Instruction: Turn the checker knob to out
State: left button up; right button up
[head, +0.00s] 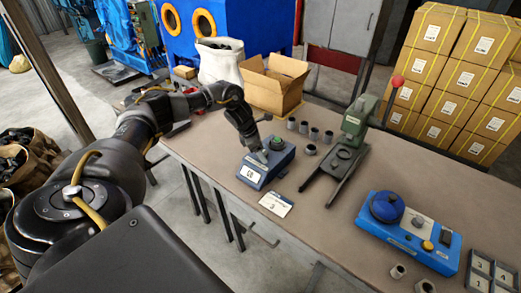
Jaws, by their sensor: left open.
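A small blue-grey box (268,168) with a white front label stands on the workbench near its left edge. A dark round part with a green top (277,144) sits on the box, and I take it for the knob, though its setting is too small to read. My left gripper (261,156) points down at the top of the box, just left of the round part. It is open; whether it touches the box I cannot tell. My right gripper is not in view.
A green press (357,118) with a red-ball lever stands right of the box. Several grey metal cups (303,128) stand behind. A blue device (410,233) with a dome sits at the right front. A white card (276,203) lies near the bench edge. An open carton (273,85) stands behind.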

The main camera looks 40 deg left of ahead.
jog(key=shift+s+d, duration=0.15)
pick_arm(q)
jog(key=shift+c, duration=0.5)
jog(key=c, duration=0.9)
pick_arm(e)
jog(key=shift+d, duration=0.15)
